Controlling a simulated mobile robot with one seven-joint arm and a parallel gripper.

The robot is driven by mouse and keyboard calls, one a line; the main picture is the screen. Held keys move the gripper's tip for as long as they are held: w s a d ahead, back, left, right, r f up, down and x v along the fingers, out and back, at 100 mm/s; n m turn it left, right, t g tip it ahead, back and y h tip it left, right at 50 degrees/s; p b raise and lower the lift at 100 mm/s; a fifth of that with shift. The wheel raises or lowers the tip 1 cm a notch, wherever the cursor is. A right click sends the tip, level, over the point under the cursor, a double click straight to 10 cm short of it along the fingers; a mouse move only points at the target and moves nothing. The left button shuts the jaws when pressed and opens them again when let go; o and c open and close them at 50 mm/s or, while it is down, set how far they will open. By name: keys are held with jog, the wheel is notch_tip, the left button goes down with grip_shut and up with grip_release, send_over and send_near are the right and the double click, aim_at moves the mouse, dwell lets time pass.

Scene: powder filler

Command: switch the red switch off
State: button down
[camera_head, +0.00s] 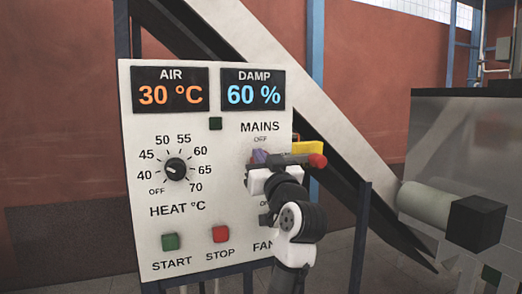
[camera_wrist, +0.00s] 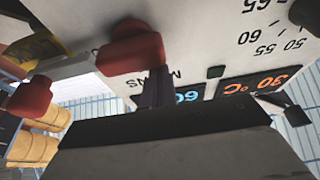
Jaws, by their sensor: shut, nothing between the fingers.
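The wrist view shows a red knob (camera_wrist: 132,47) in front of the panel and a second red end (camera_wrist: 30,95) at the left. I cannot tell whether they belong to one switch. My gripper (camera_head: 260,156) is shut and empty close to the switch, its purple fingertips left of the red tip. In the wrist view its fingers (camera_wrist: 150,88) overlap the red knob; contact is unclear.
The panel (camera_head: 140,130) carries AIR and DAMP displays, a black HEAT dial (camera_head: 175,169), a green START button (camera_head: 170,242) and a red STOP button (camera_head: 220,234). My arm covers much of the FAN area. A slanted chute (camera_head: 285,75) runs behind the panel.

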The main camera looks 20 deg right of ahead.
jog(key=shift+a+f+n+y+b, duration=0.2)
jog(key=shift+n+y+b, duration=0.4)
jog(key=shift+n+b, duration=0.4)
jog(key=f+n+g+y+b, duration=0.1)
jog(key=n+b, duration=0.1)
jog(key=n, duration=0.4)
jog(key=f+n+g+y+b, duration=0.1)
jog(key=n+g+y+b, duration=0.1)
jog(key=n, duration=0.4)
jog(key=f+n+g+y+b, duration=0.1)
jog(key=f+n+b, duration=0.1)
jog(key=n, duration=0.5)
jog(key=shift+d+y, duration=0.25)
jog(key=shift+y, duration=0.15)
jog(key=shift+d, duration=0.1)
